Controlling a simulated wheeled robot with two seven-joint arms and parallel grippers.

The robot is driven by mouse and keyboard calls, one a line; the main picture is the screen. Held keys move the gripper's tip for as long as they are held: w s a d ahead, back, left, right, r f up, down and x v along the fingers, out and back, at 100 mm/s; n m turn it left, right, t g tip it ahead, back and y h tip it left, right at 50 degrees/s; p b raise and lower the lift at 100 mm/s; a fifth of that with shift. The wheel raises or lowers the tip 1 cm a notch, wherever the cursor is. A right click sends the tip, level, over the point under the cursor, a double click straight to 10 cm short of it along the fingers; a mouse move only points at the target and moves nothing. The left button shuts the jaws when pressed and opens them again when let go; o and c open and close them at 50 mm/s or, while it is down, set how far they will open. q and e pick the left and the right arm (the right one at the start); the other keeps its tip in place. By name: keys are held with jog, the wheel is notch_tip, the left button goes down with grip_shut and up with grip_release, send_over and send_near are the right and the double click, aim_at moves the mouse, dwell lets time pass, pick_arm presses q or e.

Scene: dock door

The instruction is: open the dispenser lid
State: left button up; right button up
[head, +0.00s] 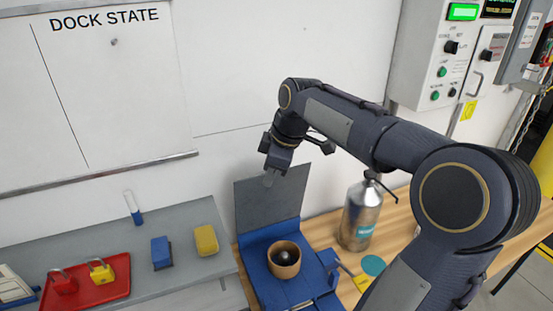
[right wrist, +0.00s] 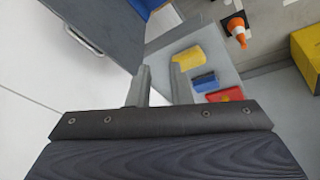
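The dispenser is a blue box (head: 258,268) on the wooden bench, with a round tan cup (head: 284,262) holding a dark ball inside it. Its grey lid (head: 268,210) stands up nearly vertical at the back, by the wall. My right gripper (head: 270,179) is at the lid's upper edge; whether it touches cannot be told. In the right wrist view the fingers (right wrist: 158,82) are apart with nothing between them. A grey panel with a thin bar handle, seemingly the lid (right wrist: 85,35), lies to their left. My left gripper is not in view.
A silver bottle (head: 361,216) stands right of the dispenser. On the grey shelf at left are a yellow block (head: 206,240), a blue eraser (head: 161,252) and a red tray (head: 115,284) with padlocks. A control box (head: 445,60) hangs at right.

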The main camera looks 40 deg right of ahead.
jog(key=w+d+n+g+h+p, duration=0.1)
jog(key=w+d+n+g+h, duration=0.1)
jog(key=w+d+n, duration=0.65)
jog(key=w+d+f+m+p, duration=0.1)
jog(key=w+d+f+m, duration=0.1)
jog(key=f, duration=0.6)
jog(key=shift+w+d+f, duration=0.35)
jog(key=shift+w+d, duration=0.05)
jog(key=shift+d, duration=0.15)
grip_shut()
